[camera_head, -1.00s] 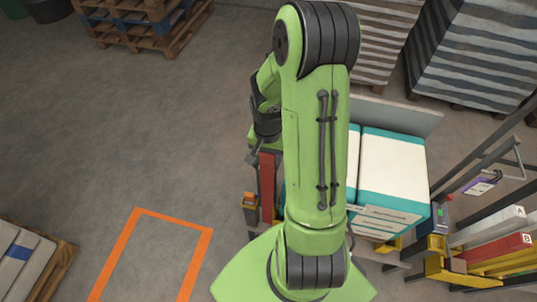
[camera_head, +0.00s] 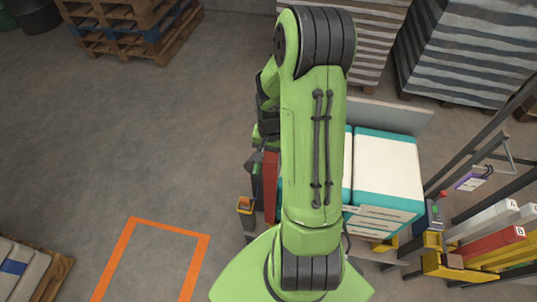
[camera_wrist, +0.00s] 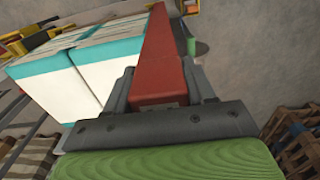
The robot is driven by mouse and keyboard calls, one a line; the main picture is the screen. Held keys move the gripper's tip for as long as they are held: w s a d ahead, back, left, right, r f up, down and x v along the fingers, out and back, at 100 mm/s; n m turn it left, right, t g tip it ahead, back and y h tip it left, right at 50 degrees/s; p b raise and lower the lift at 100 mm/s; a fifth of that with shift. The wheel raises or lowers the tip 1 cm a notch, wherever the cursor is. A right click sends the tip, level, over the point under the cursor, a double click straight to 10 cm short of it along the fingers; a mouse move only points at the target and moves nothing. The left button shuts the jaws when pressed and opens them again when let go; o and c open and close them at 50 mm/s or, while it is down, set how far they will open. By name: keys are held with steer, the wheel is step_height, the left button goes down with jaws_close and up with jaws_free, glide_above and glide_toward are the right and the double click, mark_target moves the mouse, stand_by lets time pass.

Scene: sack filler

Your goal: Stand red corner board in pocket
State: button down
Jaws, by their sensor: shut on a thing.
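My gripper (camera_wrist: 160,88) is shut on the red corner board, with one dark finger on each side. In the wrist view the red corner board (camera_wrist: 165,55) runs away from the jaws, beside the sacks. In the head view the board (camera_head: 270,185) shows as a narrow red strip left of my arm. My arm hides much of the grip and the board's right side. I cannot tell whether the board's lower end touches anything.
White and teal sacks (camera_head: 388,170) are stacked right of my arm. A rack at the right holds a white board A (camera_head: 485,222) and a red board B (camera_head: 495,244). An orange floor outline (camera_head: 165,224) lies left. The floor at left is open.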

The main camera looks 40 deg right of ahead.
steer(key=d, duration=0.3)
steer(key=shift+s+d+f, duration=0.2)
steer(key=shift+d+f, duration=0.15)
steer(key=shift+f, duration=0.05)
steer(key=shift+f+b, duration=0.2)
steer(key=shift+b, duration=0.3)
steer(key=shift+f+b, duration=1.5)
steer(key=shift+f, duration=0.05)
steer(key=shift+f+b, duration=1.6)
steer(key=shift+f, duration=0.05)
